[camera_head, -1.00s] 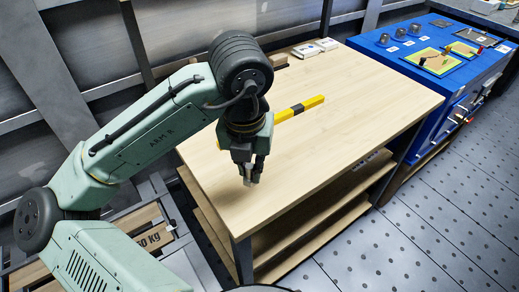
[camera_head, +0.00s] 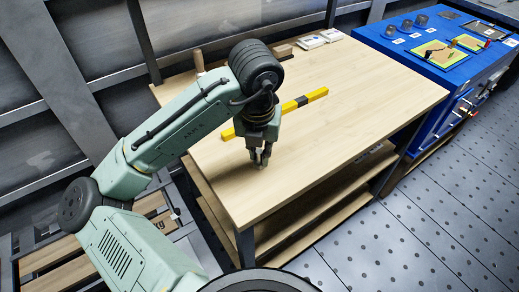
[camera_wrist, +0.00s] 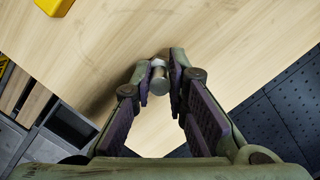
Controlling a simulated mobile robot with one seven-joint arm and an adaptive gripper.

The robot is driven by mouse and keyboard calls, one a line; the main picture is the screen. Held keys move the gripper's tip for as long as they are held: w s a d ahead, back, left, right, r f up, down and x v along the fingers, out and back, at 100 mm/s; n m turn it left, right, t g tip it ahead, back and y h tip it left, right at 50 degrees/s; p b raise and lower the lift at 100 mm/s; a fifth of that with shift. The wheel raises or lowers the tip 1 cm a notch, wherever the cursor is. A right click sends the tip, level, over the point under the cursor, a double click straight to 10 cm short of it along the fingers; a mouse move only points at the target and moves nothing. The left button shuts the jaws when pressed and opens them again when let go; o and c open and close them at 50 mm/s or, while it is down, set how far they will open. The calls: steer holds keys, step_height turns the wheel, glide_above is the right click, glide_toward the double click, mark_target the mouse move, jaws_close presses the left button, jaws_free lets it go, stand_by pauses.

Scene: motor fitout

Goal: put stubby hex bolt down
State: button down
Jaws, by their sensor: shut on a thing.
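The stubby hex bolt (camera_wrist: 159,78) is a short grey metal piece between my fingertips in the wrist view. My gripper (camera_wrist: 161,74) is shut on it, one finger on each side. In the head view my gripper (camera_head: 261,160) points down, low over the near left part of the wooden tabletop (camera_head: 330,130). The bolt is too small and too covered there to make out well. I cannot tell whether the bolt touches the tabletop.
A yellow and black bar (camera_head: 303,102) lies on the tabletop behind my gripper. White boxes (camera_head: 320,39) and a small brown block (camera_head: 281,51) sit at the back edge. A blue cabinet (camera_head: 420,65) with several fittings stands to the right. The table's middle and right are clear.

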mark_target(259, 166)
steer(key=c, duration=1.6)
jaws_free()
steer(key=shift+f, duration=0.15)
steer(key=shift+r+p, duration=0.35)
steer(key=shift+r, duration=0.05)
steer(key=r, duration=0.4)
steer(key=s+r, duration=0.1)
steer(key=r, duration=0.2)
steer(key=r+b, duration=0.1)
steer(key=r, duration=0.3)
steer(key=shift+s+a+r, duration=0.15)
steer(key=shift+s+r, duration=0.15)
steer(key=shift+s, duration=0.1)
